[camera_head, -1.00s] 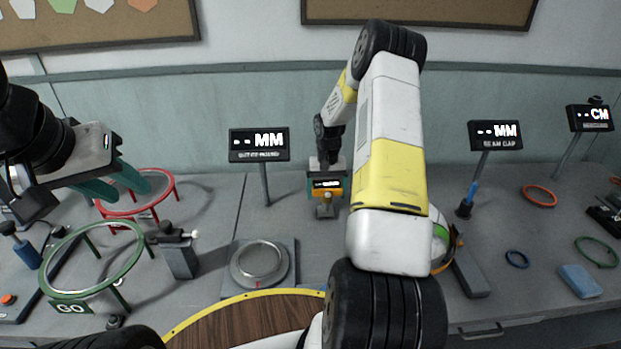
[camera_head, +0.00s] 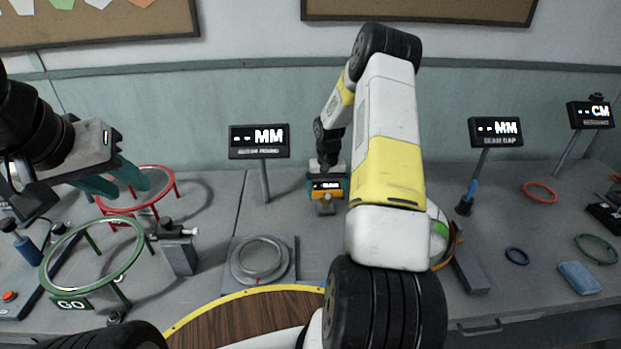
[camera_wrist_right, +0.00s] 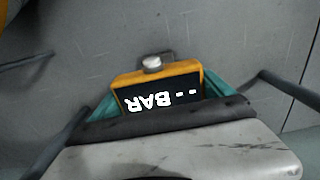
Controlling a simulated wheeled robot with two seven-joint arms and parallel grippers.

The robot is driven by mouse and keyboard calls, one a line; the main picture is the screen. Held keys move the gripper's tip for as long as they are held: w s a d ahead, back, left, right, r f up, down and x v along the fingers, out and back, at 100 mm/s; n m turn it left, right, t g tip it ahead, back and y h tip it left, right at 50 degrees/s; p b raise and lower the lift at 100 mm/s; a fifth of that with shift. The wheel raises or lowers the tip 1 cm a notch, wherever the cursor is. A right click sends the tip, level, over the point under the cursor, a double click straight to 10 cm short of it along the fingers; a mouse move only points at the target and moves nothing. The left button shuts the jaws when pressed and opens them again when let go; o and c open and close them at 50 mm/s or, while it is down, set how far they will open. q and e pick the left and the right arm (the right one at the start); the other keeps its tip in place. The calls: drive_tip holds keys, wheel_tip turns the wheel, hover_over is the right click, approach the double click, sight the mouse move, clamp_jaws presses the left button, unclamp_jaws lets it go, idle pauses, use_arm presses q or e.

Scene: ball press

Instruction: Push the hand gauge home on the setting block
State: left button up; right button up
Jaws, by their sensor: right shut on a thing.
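The hand gauge (camera_head: 326,190) is a small orange-framed unit with a dark display. In the right wrist view the gauge (camera_wrist_right: 158,97) reads "-- BAR" upside down, with a metal knob on its far edge. My right gripper (camera_head: 331,183) is shut on it, with teal fingers at both sides. The gauge is low over the bench, and whether it touches anything is hidden. A grey upright block (camera_head: 180,255) with a clamp-like top stands left of centre; I cannot tell whether it is the setting block. My left gripper (camera_head: 113,183) is open and empty near the red ring stand.
A red ring stand (camera_head: 140,207) and a green "GO" ring stand (camera_head: 52,290) are at left. A round metal disc on a plate (camera_head: 291,268) is at centre. Display posts (camera_head: 258,142) stand behind. Loose rings and a blue block (camera_head: 579,279) lie at right.

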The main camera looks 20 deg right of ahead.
sight(326, 186)
drive_tip(key=shift+f, duration=0.9)
drive_tip(key=o, duration=1.2)
drive_tip(key=shift+o, duration=0.2)
drive_tip(key=shift+r, duration=4)
drive_tip(key=s+a+r+t, duration=0.1)
drive_tip(key=s+a+r, duration=0.2)
drive_tip(key=r, duration=0.4)
drive_tip(key=s+a+r+n+t, duration=0.1)
drive_tip(key=s+a+r, duration=0.15)
drive_tip(key=r, duration=0.55)
drive_tip(key=s+a+r+t, duration=0.1)
drive_tip(key=s+a+r, duration=0.15)
drive_tip(key=r, duration=0.45)
drive_tip(key=s+a+r+t, duration=0.1)
drive_tip(key=s+a+r, duration=0.1)
drive_tip(key=s, duration=0.5)
drive_tip(key=s+a+r+n+t+y, duration=0.1)
drive_tip(key=s+a+r, duration=0.2)
drive_tip(key=s, duration=0.4)
drive_tip(key=s+a+r+n+t+y, duration=0.1)
drive_tip(key=s+a+r, duration=0.2)
drive_tip(key=s, duration=0.5)
drive_tip(key=shift+a+r, duration=0.15)
drive_tip(key=shift+r, duration=0.2)
drive_tip(key=shift+s, duration=0.1)
